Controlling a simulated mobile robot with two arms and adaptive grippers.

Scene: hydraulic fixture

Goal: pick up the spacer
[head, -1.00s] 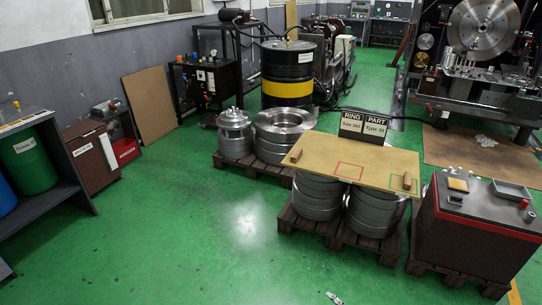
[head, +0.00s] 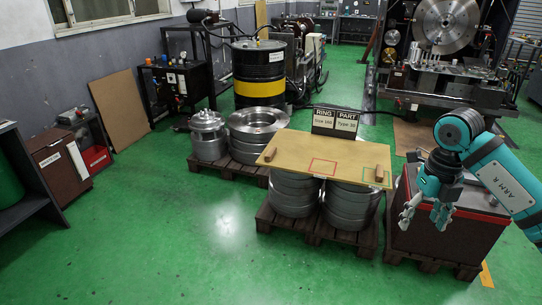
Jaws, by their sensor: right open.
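I cannot tell for certain which thing is the spacer. A small brown block (head: 379,173) stands at the right end of the wooden board, by a green outlined rectangle. Another small brown block (head: 270,154) is at the board's left end. My right gripper (head: 423,220) hangs fingers down, open and empty, in front of the dark red cabinet (head: 420,238) and to the right of the board. My arm and gripper hide much of the cabinet top and the small items on it. My left gripper is not in view.
A black drum (head: 259,75) stands behind. The green floor at front left is clear.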

